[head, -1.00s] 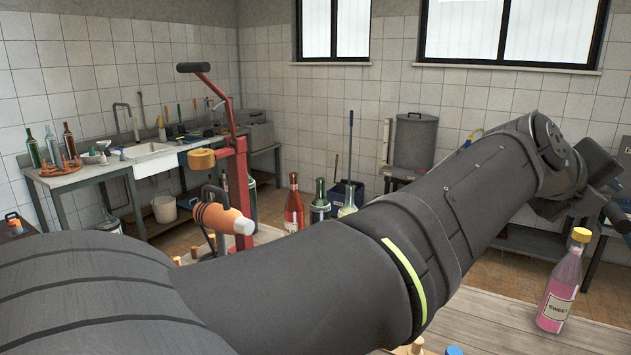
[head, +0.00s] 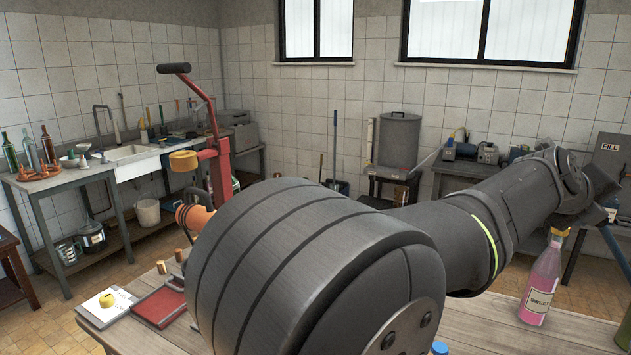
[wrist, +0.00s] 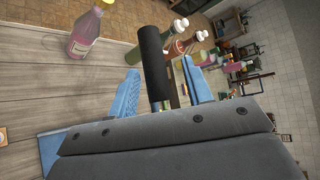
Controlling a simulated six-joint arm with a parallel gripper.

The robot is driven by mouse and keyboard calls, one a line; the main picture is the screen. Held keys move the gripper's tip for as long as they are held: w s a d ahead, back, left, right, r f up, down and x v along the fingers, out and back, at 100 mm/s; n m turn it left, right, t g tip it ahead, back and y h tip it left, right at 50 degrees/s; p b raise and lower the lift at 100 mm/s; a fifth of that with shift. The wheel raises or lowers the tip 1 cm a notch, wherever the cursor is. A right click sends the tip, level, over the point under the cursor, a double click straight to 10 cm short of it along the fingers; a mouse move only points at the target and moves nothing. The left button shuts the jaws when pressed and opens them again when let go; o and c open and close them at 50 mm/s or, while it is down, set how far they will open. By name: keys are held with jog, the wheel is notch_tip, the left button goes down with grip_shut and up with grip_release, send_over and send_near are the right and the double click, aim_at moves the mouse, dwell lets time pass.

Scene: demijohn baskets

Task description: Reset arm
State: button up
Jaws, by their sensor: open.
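My gripper (wrist: 161,68) is open, its two blue fingers apart in the wrist view. A dark cylinder (wrist: 153,55) shows between the fingers there; how far off it is, I cannot tell. In the head view my arm reaches to the right, and its wrist end is near a pink bottle (head: 542,285) with a yellow cap, upright on the wooden table (head: 500,322). The fingers are hard to make out there. The pink bottle also shows in the wrist view (wrist: 84,34), apart from the fingers.
A red lever stand (head: 220,165) with a black handle stands left of my arm. A red book (head: 160,306) and a white paper (head: 105,307) lie at the table's left end. Green (wrist: 150,47) and red (wrist: 182,45) bottles stand beyond the fingers. My arm hides the middle of the table.

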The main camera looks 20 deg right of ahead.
jog(key=x, duration=0.3)
jog(key=shift+w+a+f, duration=0.25)
jog(key=shift+w+a, duration=0.05)
jog(key=shift+a, duration=0.2)
jog(key=shift+w+a+f, duration=0.15)
jog(key=shift+w+f, duration=0.05)
jog(key=shift+f, duration=0.1)
